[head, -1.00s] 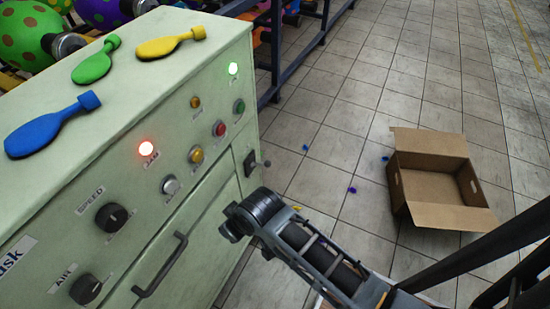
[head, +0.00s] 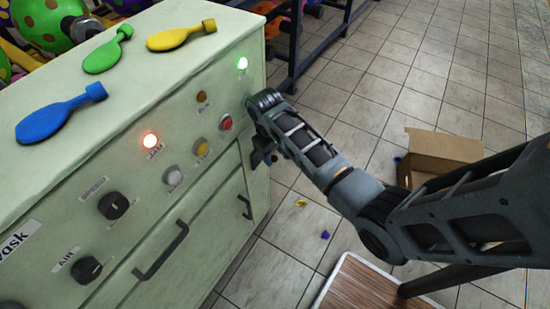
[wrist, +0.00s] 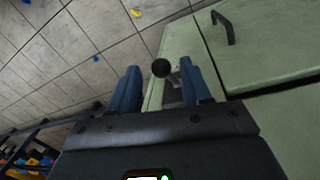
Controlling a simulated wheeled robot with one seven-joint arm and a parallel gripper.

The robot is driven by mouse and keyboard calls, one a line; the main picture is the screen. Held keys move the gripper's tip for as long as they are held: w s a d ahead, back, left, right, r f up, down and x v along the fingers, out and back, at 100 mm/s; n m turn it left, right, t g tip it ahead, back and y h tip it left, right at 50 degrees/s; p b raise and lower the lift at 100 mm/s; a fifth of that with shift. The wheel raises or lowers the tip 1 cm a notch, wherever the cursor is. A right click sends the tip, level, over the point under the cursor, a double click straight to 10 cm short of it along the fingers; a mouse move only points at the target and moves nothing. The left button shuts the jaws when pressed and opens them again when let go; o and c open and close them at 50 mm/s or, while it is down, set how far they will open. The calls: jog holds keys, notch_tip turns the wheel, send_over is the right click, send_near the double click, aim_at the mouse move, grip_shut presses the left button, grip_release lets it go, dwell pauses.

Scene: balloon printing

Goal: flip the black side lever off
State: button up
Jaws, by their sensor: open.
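The black side lever shows in the wrist view as a round black knob (wrist: 161,68) by the edge of the pale green cabinet. My gripper (wrist: 159,74) is open, with one blue finger on each side of the knob. The knob appears between the fingertips, with a visible gap to each; I cannot tell its exact depth. In the head view my gripper (head: 264,156) is at the cabinet's right edge, below the red button. It and my arm cover the lever's plate there, so the lever's position cannot be read.
The cabinet (head: 215,262) has a red lamp (head: 150,140), a green lamp (head: 242,63), buttons, knobs and drawer handles (head: 160,250). A cardboard box (head: 440,152) stands on the floor at right. Tiled floor lies open beside the cabinet.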

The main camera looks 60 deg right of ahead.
aim_at(274, 157)
jog(key=shift+d+f, duration=0.2)
jog(key=shift+f, duration=1.5)
grip_shut()
